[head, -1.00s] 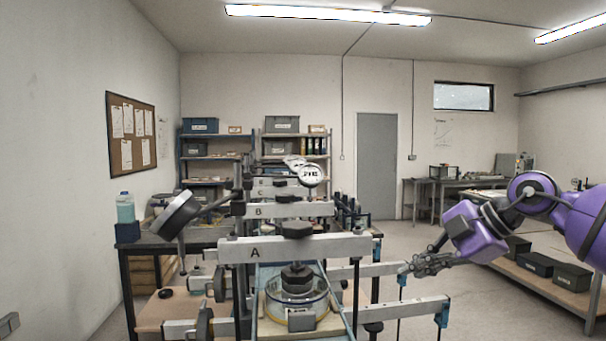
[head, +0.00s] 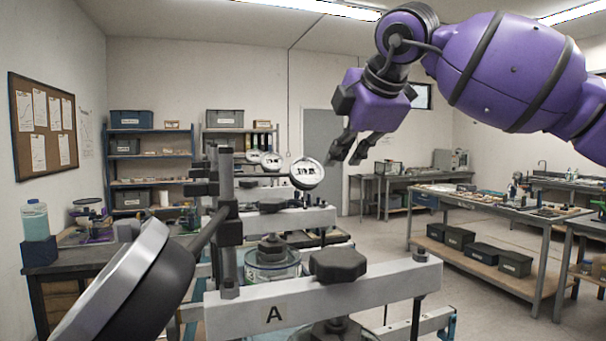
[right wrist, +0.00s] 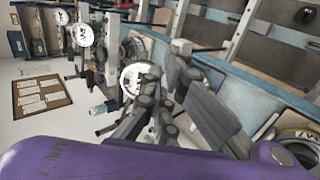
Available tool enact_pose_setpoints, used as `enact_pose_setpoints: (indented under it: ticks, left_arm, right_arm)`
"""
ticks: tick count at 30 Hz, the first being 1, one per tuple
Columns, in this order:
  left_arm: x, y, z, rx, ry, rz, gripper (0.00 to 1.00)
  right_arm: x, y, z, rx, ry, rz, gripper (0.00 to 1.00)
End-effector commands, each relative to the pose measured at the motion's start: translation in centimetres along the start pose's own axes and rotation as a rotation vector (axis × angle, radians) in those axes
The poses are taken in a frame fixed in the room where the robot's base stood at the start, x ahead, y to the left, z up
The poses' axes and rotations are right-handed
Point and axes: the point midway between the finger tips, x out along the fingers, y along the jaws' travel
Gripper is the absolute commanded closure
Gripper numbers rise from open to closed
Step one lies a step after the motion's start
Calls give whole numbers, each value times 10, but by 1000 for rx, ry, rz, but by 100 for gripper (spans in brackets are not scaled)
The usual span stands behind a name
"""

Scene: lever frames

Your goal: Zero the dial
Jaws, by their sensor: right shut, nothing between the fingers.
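A round dial with a white face and dark markings (head: 307,173) stands on a post behind frame A and faces me; its reading is too small to tell. A large dial (head: 130,285) at the lower left is seen from its side, so its face is hidden. Frame A (head: 330,290) is a grey bar with a dark knob (head: 337,264) on top. My right gripper (head: 342,161) is shut and empty, just right of the white-faced dial in the picture; I cannot tell whether they touch. A white dial face (right wrist: 138,78) shows beside its fingers in the right wrist view. My left gripper is not in view.
More white dials (head: 271,161) stand farther back in the row. A bottle (head: 35,220) stands on the left. Shelves (head: 150,165) line the back wall. A workbench (head: 480,205) stands on the right, with open floor before it.

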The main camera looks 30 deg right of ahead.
Motion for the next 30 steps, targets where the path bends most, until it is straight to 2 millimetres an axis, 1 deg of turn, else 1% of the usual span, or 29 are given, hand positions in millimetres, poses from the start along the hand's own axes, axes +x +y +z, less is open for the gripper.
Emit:
enact_pose_setpoints:
  ticks: [1,3,7,11,14,30]
  left_arm:
    - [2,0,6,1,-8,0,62]
    - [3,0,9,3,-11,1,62]
    - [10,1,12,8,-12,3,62]
    - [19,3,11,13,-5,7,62]
    - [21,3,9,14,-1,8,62]
    - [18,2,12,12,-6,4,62]
  right_arm:
    - [12,-3,0,-1,-3,-8,100]
    - [21,-3,0,0,-3,-9,100]
    - [39,-4,0,-2,-2,-7,100]
    - [50,-3,0,-2,-2,-6,100]
    - [53,-2,0,-2,-1,-3,100]
    - [54,-1,-1,-2,-3,-5,100]
